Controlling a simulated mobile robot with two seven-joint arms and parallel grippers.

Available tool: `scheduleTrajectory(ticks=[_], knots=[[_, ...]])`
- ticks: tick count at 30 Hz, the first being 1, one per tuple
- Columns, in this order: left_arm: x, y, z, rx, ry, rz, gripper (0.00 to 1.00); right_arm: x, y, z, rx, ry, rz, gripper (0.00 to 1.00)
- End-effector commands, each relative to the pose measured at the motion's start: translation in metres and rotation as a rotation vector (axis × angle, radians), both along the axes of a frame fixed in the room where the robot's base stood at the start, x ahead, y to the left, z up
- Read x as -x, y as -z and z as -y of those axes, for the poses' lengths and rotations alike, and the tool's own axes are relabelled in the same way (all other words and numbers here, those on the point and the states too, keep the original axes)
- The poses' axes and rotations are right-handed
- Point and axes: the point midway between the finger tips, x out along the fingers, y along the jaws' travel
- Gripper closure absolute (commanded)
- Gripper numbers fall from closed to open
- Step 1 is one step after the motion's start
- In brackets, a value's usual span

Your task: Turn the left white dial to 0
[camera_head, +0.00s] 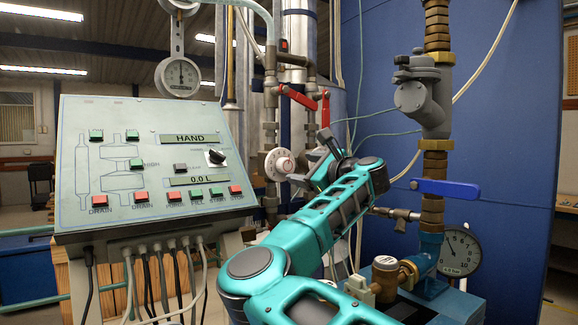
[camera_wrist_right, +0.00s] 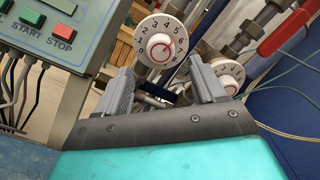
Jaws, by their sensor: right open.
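The left white dial (camera_head: 280,164) is a round white disc with a central knob, facing forward on the pipework right of the control panel. In the right wrist view the left dial (camera_wrist_right: 160,41) shows black numbers around its rim and a red mark around its knob; I cannot tell its reading. A second white dial (camera_wrist_right: 229,72) sits to its right, partly hidden by a finger. My right gripper (camera_head: 322,152) is open and empty, right of the left dial in the head view. In the wrist view the left dial appears beyond the gap between its fingers (camera_wrist_right: 163,84), apart from them. My left gripper is out of view.
A sloped control panel (camera_head: 150,160) with buttons, displays and hanging cables stands at left. Red valve handles (camera_head: 298,98) are above the dials. A grey valve on a brass pipe (camera_head: 435,110), a blue handle (camera_head: 448,187) and a pressure gauge (camera_head: 460,252) stand at right.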

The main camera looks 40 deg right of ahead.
Motion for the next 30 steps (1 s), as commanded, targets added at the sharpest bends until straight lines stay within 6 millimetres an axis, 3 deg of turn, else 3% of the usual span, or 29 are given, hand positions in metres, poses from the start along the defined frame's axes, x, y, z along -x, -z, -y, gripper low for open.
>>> scheduleTrajectory(ticks=[6, 12, 26, 30], knots=[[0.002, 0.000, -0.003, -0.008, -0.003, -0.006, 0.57, -0.036, -0.001, 0.004, 0.000, -0.001, -0.001, 0.31], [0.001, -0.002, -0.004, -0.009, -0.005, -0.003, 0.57, -0.057, -0.001, 0.007, 0.001, 0.001, 0.000, 0.31], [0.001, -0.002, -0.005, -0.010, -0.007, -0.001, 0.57, -0.066, 0.000, 0.008, 0.001, 0.003, 0.000, 0.31], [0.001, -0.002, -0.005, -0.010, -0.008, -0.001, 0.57, -0.065, 0.000, 0.008, 0.001, 0.003, 0.000, 0.43]])
